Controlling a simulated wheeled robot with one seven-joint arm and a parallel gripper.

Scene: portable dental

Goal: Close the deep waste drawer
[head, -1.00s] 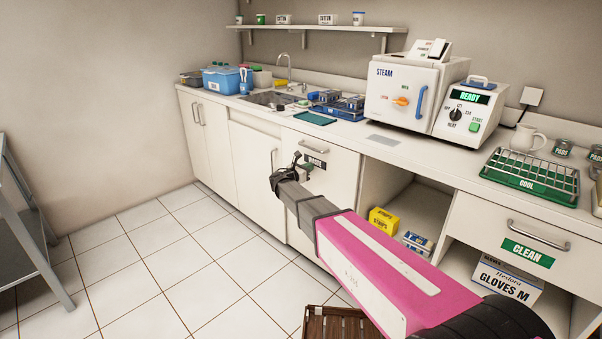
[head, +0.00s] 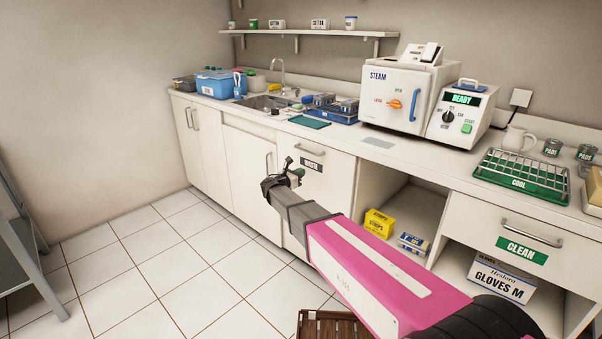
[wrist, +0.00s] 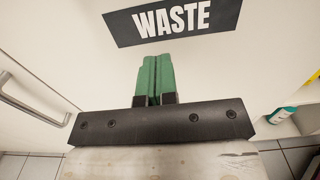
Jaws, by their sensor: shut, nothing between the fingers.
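The waste drawer has a tall white front (head: 325,190) below the counter, with a metal bar handle (head: 310,149) near its top. Its black WASTE label (head: 312,163) also shows large in the wrist view (wrist: 172,21). The front looks flush or nearly flush with the cabinet; a small gap cannot be told. My gripper (head: 297,173) is at the upper left part of this front, just below the label. In the wrist view its green fingers (wrist: 155,80) are together and empty, pointing at the white front. Whether they touch it is unclear. My arm hides the lower front.
A cupboard door with a vertical handle (head: 268,162) is left of the drawer. A brown wooden crate (head: 333,323) is on the floor. A grey cart (head: 25,240) stands at left.

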